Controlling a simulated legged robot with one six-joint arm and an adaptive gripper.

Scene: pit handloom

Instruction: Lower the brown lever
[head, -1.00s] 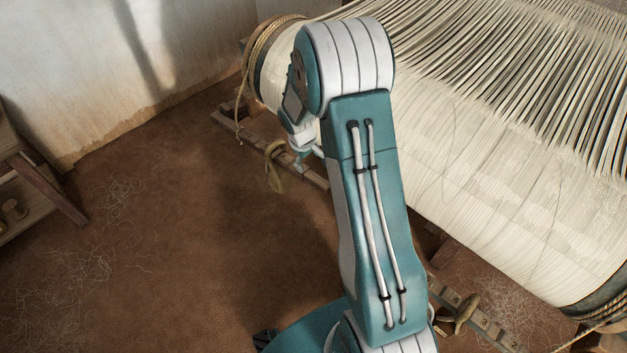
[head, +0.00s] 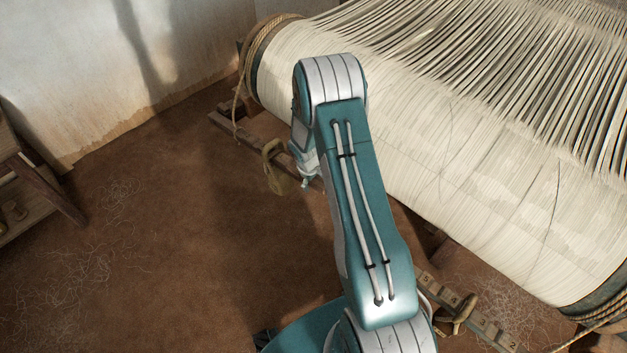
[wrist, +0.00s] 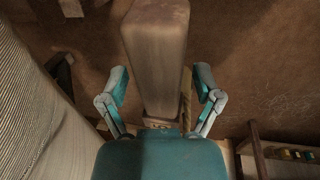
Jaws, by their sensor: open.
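In the wrist view a thick brown wooden bar (wrist: 155,55), which looks like the brown lever, runs from the top edge down toward my palm. My gripper (wrist: 160,84) is open, with one finger on each side of the bar. Gaps show between the fingers and the bar, and I cannot tell whether the bar touches the palm. In the head view the gripper is mostly hidden behind my arm, and the lever cannot be made out there.
The loom's warp beam (head: 420,150), wrapped in pale threads, fills the right. A wooden bench (head: 40,185) stands at far left. The brown floor between is open.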

